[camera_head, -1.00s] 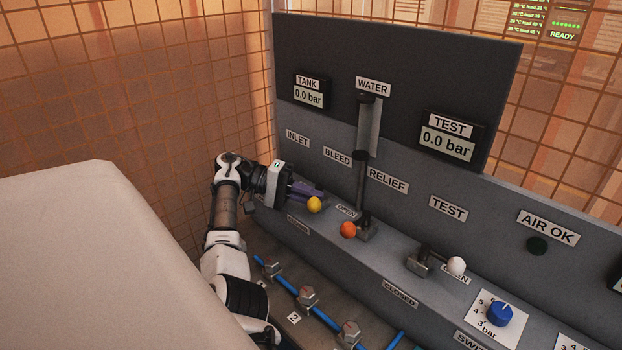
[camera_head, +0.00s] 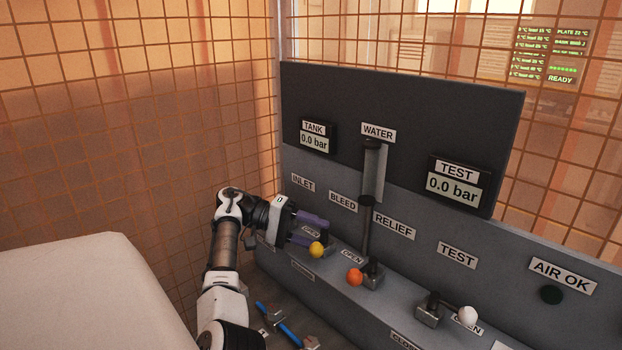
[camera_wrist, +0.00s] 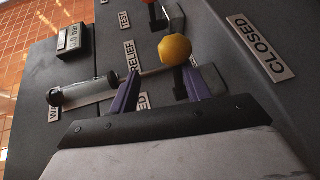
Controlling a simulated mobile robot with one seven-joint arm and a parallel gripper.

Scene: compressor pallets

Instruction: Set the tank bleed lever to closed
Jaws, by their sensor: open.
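The lever with the yellow knob (camera_head: 316,249) stands below the BLEED label (camera_head: 343,201) on the grey console. My gripper (camera_head: 320,233) is open at it, with two purple fingers. The yellow knob is close to the lower finger's tip in the head view. In the wrist view, the knob (camera_wrist: 175,49) shows just beyond the fingertips, between them and nearer the right finger. I cannot tell whether a finger touches it. The lever's base is mostly hidden by the gripper. A CLOSED label (camera_wrist: 262,47) shows to the right in the wrist view.
An orange-knobbed lever (camera_head: 355,278) stands close to the right of the yellow knob. A white-knobbed lever (camera_head: 467,315) is farther right. A vertical water tube (camera_head: 368,190) rises behind. The TANK display (camera_head: 314,142) reads 0.0 bar. A wire mesh wall (camera_head: 140,120) stands at the left.

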